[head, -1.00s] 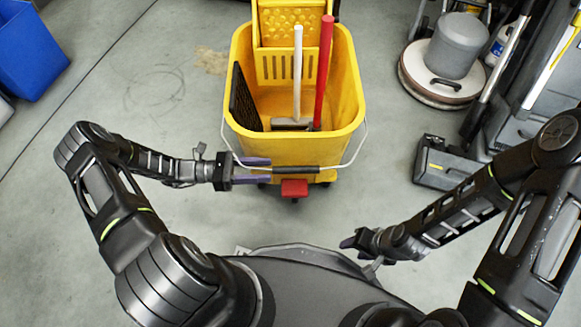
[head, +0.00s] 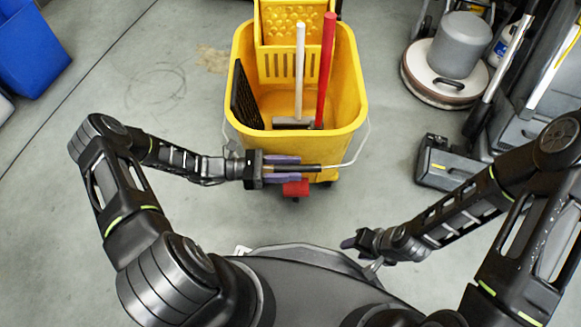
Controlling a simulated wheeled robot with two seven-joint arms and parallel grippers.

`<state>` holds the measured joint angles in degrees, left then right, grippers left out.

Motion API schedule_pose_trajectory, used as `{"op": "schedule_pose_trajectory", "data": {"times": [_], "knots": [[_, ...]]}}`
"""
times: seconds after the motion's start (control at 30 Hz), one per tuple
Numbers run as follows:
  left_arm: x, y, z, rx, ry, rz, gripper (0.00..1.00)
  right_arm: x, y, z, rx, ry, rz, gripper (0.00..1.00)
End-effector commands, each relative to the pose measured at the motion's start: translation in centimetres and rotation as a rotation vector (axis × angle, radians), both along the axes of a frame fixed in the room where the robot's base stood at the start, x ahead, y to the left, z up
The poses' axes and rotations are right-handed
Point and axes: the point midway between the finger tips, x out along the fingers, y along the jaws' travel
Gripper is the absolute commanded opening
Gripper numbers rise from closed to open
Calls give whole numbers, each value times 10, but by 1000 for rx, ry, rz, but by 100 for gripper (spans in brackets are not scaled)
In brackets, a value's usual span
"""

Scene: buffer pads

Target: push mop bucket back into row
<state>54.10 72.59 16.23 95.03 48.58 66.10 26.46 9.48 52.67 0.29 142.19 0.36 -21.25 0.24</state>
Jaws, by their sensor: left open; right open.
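The yellow mop bucket (head: 345,108) stands upright on the floor ahead of me, with a yellow wringer (head: 290,35) at its back. A white handle (head: 300,70) and a red handle (head: 327,75) stand inside it. Its wire bail hangs at the front with a dark grip (head: 308,167), above a red block (head: 296,188). My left gripper (head: 284,167) is open at the bucket's front, its purple fingers above and below the left part of the dark grip. My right gripper (head: 350,242) is open and empty, low near my body, apart from the bucket.
A floor polisher (head: 453,47) and dark cleaning machines (head: 450,163) stand to the right of the bucket. A blue bin (head: 28,50) is at the upper left. The grey floor left of the bucket (head: 150,85) is clear.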

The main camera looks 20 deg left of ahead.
Motion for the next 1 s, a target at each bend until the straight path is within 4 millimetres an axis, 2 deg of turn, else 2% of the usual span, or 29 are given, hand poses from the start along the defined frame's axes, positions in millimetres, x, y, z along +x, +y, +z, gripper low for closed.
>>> {"op": "schedule_pose_trajectory", "data": {"times": [0.13, 0.67, 1.0], "knots": [[0, 0, 0, 0, 0, 0, 42, 0, 0, 0, 0, 0, 0, 45], [0, 1, 0, 0, 0, 0, 0, 0, 0, 0, 0, 0, 0, 45], [0, 1, 0, 0, 0, 0, 0, 0, 0, 0, 0, 0, 0, 45]]}}
